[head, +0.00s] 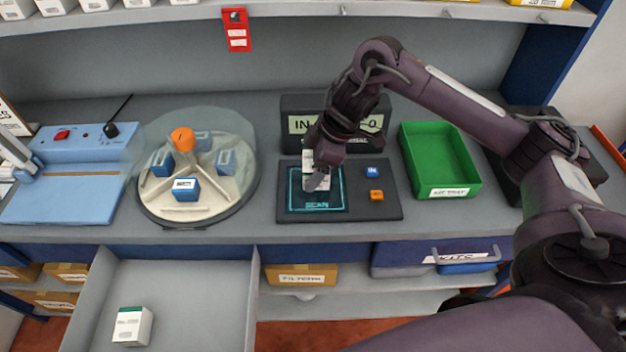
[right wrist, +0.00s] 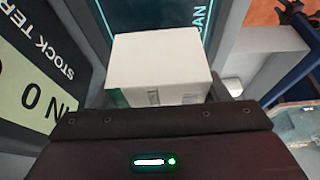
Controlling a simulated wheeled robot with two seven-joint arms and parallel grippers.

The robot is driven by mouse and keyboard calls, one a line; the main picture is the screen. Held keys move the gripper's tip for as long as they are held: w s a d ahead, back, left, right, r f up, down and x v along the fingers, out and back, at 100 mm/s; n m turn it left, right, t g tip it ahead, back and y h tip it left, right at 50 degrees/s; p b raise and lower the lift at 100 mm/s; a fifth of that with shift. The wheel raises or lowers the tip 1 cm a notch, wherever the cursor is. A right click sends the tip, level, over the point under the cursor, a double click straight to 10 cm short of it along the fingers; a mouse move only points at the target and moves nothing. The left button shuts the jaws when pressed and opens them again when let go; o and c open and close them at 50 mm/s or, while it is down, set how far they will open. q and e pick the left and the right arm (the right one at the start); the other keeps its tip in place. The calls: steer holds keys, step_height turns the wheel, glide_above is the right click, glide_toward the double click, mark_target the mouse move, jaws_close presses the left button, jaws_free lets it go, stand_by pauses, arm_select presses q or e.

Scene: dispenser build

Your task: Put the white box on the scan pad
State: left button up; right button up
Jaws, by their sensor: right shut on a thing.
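The white box (head: 309,160) is in my right gripper (head: 318,182), over the glowing square of the scan pad (head: 297,203). The fingers and wrist hide part of the box in the head view. In the right wrist view the white box (right wrist: 158,62) fills the middle, with the dark scan pad (right wrist: 150,14) and its lettering behind it. I cannot tell whether the box touches the pad. My left gripper is out of view.
A stock terminal (head: 296,123) stands behind the pad, with blue (head: 374,172) and orange (head: 376,196) buttons beside it. A green tray (head: 438,192) is to the right, a round carousel (head: 158,205) to the left. Another white box (head: 132,326) lies in an open drawer (head: 190,300) in front.

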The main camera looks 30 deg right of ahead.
step_height(320, 180, down, 4)
steer(key=shift+r+b, duration=0.2)
steer(key=shift+b, duration=0.25)
steer(key=shift+f, duration=0.1)
steer(key=shift+f, duration=0.1)
steer(key=o, duration=1.1)
steer(key=p+v, duration=0.3)
steer(key=v, duration=0.9)
